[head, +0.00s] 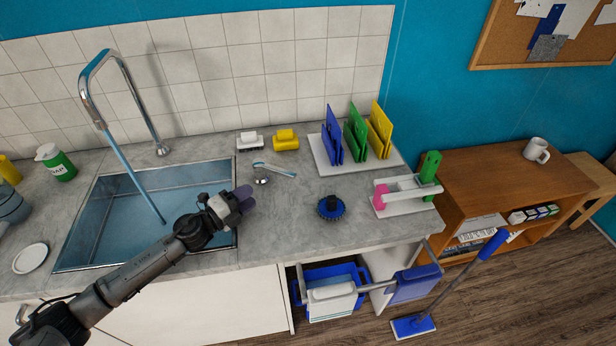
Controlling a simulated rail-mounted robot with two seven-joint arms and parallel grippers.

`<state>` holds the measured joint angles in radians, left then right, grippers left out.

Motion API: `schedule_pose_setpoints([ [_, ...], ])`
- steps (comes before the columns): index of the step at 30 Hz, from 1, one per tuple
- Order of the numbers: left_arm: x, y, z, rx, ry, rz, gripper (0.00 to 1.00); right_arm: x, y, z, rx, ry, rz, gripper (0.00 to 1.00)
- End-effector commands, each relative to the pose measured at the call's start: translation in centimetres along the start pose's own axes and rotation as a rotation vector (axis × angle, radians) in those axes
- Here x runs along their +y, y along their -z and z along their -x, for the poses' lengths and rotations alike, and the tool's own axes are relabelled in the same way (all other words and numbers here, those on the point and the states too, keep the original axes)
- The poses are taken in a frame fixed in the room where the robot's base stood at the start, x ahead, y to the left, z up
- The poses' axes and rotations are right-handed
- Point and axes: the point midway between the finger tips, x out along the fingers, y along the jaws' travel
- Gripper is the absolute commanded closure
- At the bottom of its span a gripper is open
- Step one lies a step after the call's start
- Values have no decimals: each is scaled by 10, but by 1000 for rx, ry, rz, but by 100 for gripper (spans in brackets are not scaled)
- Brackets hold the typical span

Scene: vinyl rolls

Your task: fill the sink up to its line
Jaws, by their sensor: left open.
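The sink (82,213) is set into the grey counter at the left. A chrome tap (88,88) arches over it, and a blue stream of water (130,170) runs from its spout into the sink. Bluish water seems to cover the sink's bottom; its level against a line cannot be told. A small metal knob (262,181) stands on the counter right of the sink. My left gripper (246,199) is open and empty at the sink's right edge, just left of and nearer than the knob. My arm hides the sink's front right part. My right gripper is not in view.
A brush (280,170) lies beside the knob. A round blue scrubber (331,207), sponges (286,139) and a rack of coloured boards (355,135) stand farther right. A green soap bottle (56,163) and a white dish (30,258) are left. The counter's front middle is clear.

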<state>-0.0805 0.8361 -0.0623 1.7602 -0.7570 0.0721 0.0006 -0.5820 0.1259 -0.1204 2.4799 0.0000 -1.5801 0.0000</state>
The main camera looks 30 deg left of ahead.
Motion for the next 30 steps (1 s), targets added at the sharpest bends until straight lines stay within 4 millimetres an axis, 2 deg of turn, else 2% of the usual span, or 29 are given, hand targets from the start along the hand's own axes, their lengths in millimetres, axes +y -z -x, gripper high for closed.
schedule_pose_setpoints([
  [4,-2,-4,1,-10,0,10,57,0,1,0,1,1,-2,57],
  [8,-3,-5,-12,-11,1,11,57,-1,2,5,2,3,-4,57],
  [21,-4,-5,-85,-11,2,12,57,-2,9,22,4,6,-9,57],
  [30,-2,-5,-122,-10,1,9,57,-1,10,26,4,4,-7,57],
])
